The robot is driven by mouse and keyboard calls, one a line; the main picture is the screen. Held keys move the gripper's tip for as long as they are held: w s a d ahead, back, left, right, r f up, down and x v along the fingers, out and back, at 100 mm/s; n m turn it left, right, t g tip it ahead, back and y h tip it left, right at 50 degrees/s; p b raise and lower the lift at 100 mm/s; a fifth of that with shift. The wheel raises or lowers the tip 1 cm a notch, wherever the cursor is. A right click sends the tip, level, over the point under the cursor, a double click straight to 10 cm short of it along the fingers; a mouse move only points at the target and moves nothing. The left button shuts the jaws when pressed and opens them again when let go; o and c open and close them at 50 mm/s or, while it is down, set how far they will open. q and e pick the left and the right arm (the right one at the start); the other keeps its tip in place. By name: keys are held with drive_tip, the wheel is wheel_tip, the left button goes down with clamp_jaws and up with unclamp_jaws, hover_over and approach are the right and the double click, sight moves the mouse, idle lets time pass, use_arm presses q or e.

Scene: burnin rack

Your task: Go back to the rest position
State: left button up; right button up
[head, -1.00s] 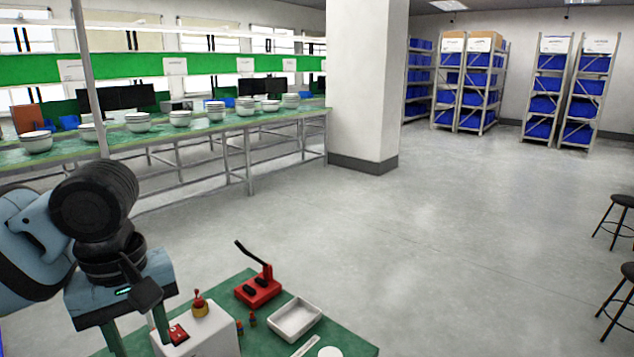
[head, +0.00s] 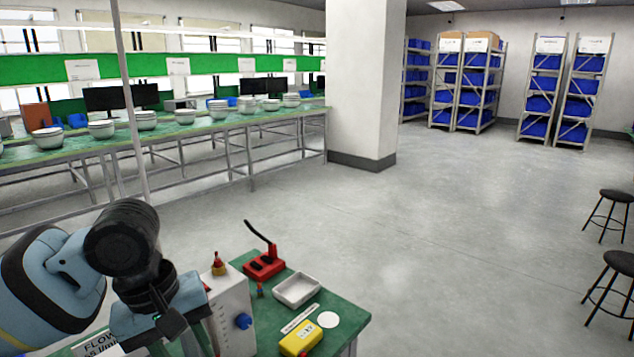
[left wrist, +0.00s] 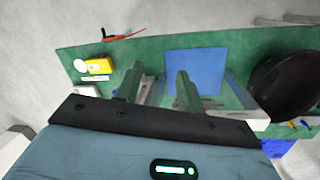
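My left gripper (head: 188,335) hangs over the near bench (head: 343,312) at the lower left of the head view, and its fingertips are cut off or hidden there. In the left wrist view, its two green fingers (left wrist: 159,80) stand apart with nothing held between them. A white box (head: 232,310) with a blue knob and a red-topped yellow button stands beside the gripper in the head view. My right gripper is in neither current view.
On the near bench are a red lever fixture (head: 264,265), a white tray (head: 297,289), a yellow device (head: 301,338) and a white disc (head: 328,320). Stools (head: 612,275) stand at the right. The floor (head: 450,230) between bench and shelves is clear.

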use_arm(q)
drive_tip(key=w+d+f+m+t+h, duration=0.1)
drive_tip(key=d+f+m+t+h, duration=0.3)
drive_tip(key=f, duration=0.7)
drive_tip(key=w+d+f+t+h, duration=0.1)
drive_tip(key=d+f+h, duration=0.1)
drive_tip(key=d+f, duration=0.6)
drive_tip(key=s+a+f+m+t+y, duration=0.2)
drive_tip(key=s+a+f+y, duration=0.1)
drive_tip(key=s+a+f, duration=0.4)
drive_tip(key=s+a+f+m+t+y, duration=0.2)
drive_tip(key=s+a+f, duration=0.5)
drive_tip(key=s+f, duration=0.5)
drive_tip(key=shift+s+a+f+y, duration=0.25)
drive_tip(key=shift+s+f+y, duration=0.1)
drive_tip(key=shift+f+y, duration=0.3)
